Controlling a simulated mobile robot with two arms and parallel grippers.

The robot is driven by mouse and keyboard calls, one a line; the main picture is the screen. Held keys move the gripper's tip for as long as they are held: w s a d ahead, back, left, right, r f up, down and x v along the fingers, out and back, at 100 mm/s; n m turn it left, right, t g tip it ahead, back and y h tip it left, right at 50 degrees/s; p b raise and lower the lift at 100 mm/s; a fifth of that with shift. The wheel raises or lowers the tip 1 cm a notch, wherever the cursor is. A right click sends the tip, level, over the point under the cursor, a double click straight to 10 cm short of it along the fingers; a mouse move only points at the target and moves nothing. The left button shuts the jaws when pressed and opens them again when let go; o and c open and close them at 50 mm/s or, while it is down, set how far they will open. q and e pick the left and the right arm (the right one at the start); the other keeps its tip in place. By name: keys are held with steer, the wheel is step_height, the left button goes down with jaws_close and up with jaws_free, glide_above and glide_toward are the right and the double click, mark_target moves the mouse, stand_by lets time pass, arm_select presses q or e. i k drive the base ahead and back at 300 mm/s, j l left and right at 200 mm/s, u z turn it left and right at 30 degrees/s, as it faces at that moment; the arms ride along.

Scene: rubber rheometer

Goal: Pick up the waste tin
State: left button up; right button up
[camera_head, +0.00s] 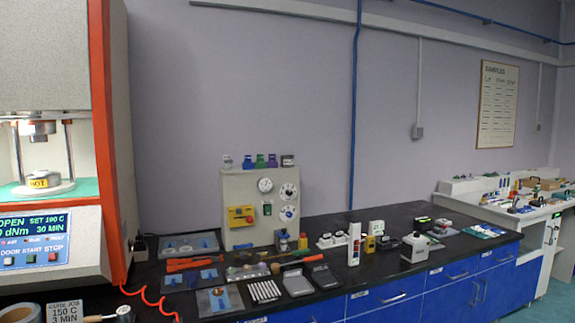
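I cannot pick out the waste tin for certain. A round, pale-rimmed container (20,313) with something brownish in it is cut off at the bottom left corner. Neither of my grippers shows in the head view.
The rheometer (112,150) with its orange frame stands at the left, its chamber open. The dark bench (385,262) holds a gauge panel (233,187), scales (297,283), trays and small tools. A cure card (65,308) and a red coiled cord (150,300) are near the bottom left.

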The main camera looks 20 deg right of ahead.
mark_target(286, 161)
steer(key=i+l+z, duration=0.25)
steer(key=z, duration=0.25)
steer(key=i+l+z, duration=0.25)
steer(key=z, duration=0.2)
